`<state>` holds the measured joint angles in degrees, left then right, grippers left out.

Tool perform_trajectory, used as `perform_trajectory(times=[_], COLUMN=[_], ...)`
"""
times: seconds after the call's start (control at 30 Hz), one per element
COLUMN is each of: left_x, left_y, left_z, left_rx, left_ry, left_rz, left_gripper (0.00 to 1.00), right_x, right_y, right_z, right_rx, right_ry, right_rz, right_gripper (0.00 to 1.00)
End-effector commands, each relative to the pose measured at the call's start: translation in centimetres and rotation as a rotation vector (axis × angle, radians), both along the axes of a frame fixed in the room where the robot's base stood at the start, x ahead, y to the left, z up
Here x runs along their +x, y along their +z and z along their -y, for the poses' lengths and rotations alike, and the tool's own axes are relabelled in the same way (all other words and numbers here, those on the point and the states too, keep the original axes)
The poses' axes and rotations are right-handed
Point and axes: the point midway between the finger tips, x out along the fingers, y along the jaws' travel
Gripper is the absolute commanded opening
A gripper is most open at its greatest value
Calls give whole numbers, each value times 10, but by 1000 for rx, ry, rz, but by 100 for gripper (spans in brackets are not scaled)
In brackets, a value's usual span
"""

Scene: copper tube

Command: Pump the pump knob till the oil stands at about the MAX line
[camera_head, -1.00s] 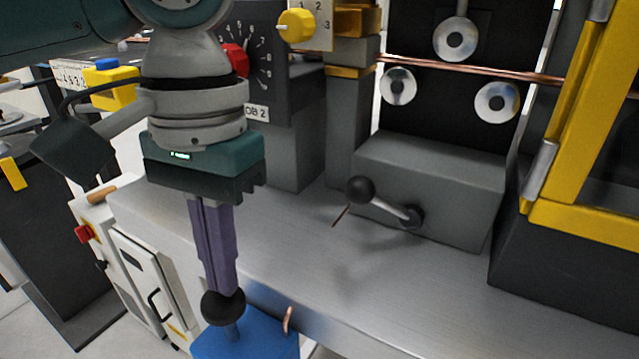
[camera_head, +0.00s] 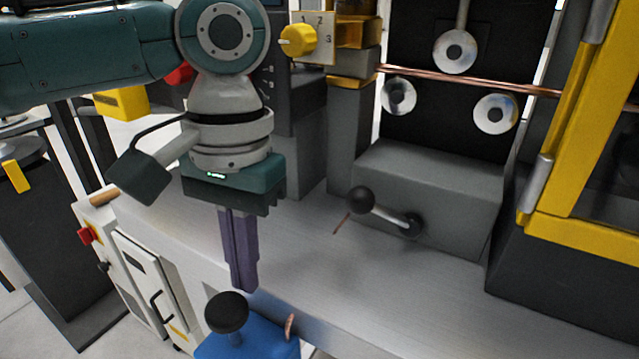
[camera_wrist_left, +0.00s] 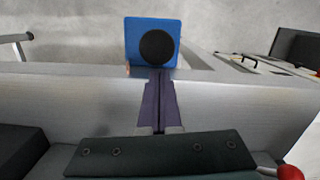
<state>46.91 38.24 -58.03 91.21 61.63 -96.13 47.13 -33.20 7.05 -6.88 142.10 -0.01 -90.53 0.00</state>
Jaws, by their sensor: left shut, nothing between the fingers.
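The black round pump knob (camera_head: 226,312) stands on a short stem above the blue pump box (camera_head: 250,345) at the bottom of the head view. In the left wrist view the knob (camera_wrist_left: 157,46) shows from above against the blue box (camera_wrist_left: 133,30). My left gripper (camera_head: 243,290) is shut and empty, with its purple fingers pointing down. Its tips are just right of and beyond the knob in the head view, with no clear contact. They show below the knob in the left wrist view (camera_wrist_left: 160,74). The oil level and MAX line are not in view. My right gripper is not in view.
A metal bench (camera_head: 400,300) fills the middle, mostly clear. A black-knobbed lever (camera_head: 361,200) sticks out of a grey block behind it. A yellow frame (camera_head: 580,150) stands on the right. A copper tube (camera_head: 470,80) crosses between rollers.

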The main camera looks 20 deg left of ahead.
Motion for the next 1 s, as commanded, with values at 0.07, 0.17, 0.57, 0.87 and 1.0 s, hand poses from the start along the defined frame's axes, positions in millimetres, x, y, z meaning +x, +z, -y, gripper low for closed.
perform_trajectory(times=[0.07,0.17,0.57,0.87,1.0], left_x=[3,3,7,12,13], left_y=[2,1,30,84,97], left_z=[0,0,0,0,0], left_rx=[0,0,-2,-1,-2], left_ry=[-1,-2,-2,-2,-3], left_rz=[0,0,4,3,1], left_gripper=[0,0,0,0,0], right_x=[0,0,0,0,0], right_y=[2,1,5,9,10], right_z=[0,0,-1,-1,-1], right_rx=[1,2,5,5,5], right_ry=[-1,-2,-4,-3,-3], right_rz=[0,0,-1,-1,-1], right_gripper=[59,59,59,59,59])
